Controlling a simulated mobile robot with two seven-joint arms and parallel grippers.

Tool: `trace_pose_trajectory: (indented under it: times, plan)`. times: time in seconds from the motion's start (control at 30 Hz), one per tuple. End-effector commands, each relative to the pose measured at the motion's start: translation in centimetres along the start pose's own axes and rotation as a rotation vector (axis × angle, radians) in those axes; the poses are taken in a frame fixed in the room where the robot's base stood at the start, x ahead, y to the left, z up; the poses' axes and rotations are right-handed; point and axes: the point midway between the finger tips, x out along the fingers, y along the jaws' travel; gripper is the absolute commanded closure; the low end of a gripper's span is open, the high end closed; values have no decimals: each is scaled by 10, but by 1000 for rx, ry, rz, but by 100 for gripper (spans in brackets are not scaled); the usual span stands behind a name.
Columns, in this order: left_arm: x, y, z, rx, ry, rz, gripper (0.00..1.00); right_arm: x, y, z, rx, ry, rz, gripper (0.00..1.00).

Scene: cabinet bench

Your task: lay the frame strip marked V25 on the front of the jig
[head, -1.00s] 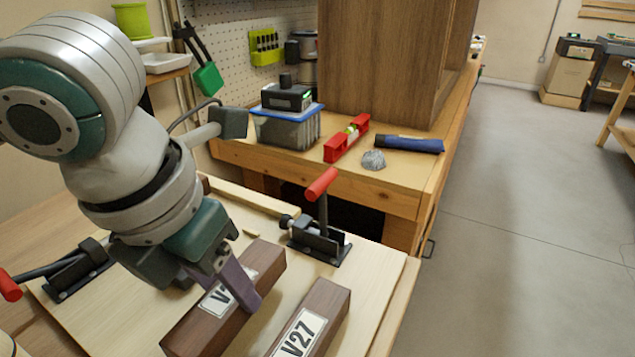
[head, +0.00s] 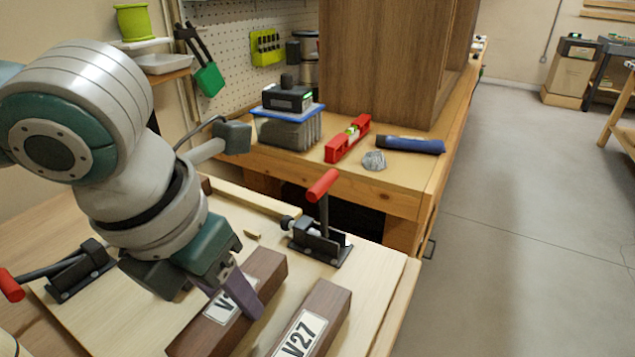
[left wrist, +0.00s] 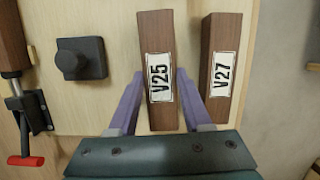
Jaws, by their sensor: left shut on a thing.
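The frame strip marked V25 (head: 265,270) is a dark brown wooden bar with a white label. It also shows in the left wrist view (left wrist: 157,35), between the two purple fingers. My left gripper (left wrist: 160,78) is shut on this strip, with one finger on each long side. In the head view the left gripper (head: 238,300) covers part of the label. The pale wooden jig board (head: 385,275) lies beneath; I cannot tell whether the strip touches it. My right gripper is not in view.
A second strip marked V27 (head: 325,305) lies parallel, just right of V25. A toggle clamp with a red handle (head: 322,186) stands behind them, and another clamp (head: 80,270) is at the left. A bench behind holds a lidded bin (head: 288,130) and a red level (head: 347,140).

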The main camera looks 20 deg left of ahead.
Motion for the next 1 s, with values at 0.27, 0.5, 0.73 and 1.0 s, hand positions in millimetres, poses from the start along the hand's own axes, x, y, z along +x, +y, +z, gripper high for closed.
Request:
trace_pose_trajectory:
  times: [0.27,0.5,0.73,1.0]
  plan:
    - [5,0,-1,1,0,1,100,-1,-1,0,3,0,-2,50]
    - [5,0,-1,1,0,0,100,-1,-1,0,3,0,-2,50]
    - [6,0,-2,0,0,0,100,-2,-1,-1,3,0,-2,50]
    - [10,0,-3,0,0,0,50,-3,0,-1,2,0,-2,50]
